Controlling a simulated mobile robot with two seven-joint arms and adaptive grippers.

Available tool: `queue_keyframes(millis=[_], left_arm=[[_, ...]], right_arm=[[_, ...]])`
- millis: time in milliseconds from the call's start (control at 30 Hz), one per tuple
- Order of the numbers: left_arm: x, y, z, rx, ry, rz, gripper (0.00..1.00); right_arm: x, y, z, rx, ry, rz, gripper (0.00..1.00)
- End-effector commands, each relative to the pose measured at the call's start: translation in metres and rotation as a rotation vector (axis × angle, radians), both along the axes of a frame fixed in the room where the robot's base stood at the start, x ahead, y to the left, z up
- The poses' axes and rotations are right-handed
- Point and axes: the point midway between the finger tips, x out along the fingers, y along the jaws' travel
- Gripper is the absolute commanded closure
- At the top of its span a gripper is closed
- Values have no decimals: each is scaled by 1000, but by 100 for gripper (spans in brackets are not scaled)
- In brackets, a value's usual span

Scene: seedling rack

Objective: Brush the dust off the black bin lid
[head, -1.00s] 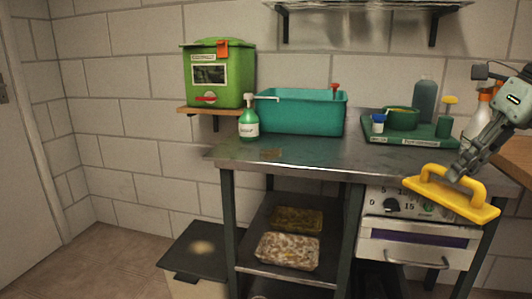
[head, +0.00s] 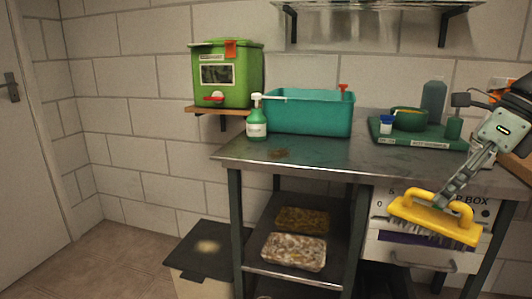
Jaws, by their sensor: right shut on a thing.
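The black bin lid (head: 200,262) is on a pale bin (head: 193,288) on the floor, left of the metal table. A tan patch of dust (head: 207,246) lies on the lid. My right gripper (head: 447,201) is shut on the handle of a yellow brush (head: 432,222) with dark bristles facing down. The brush is in front of the table's right part, apart from the lid. My left gripper is not in view.
Floor left of the bin (head: 110,265) is clear.

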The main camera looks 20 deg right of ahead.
Motion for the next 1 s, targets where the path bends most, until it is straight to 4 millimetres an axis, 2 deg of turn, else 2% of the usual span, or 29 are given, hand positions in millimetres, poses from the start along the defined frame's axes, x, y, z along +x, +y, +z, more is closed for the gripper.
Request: queue_keyframes(millis=[233, 367, 467, 600, 700, 800, 900, 1000], left_arm=[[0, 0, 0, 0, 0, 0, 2], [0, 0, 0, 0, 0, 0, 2], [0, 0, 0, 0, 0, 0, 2], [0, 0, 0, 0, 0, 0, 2], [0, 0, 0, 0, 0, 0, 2], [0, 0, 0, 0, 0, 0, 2], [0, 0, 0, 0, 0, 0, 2], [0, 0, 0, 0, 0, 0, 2]], right_arm=[[13, 26, -21, 7, -6, 242, 100], [26, 57, -37, 6, -9, 490, 100], [37, 90, -50, 1, -7, 757, 100], [51, 144, -63, -6, 0, 1193, 100], [58, 182, -66, -11, 2, 1530, 100], [61, 212, -66, -12, 7, 1845, 100], [63, 230, -65, -13, 7, 2091, 100], [65, 240, -62, -11, 8, 2263, 100]])
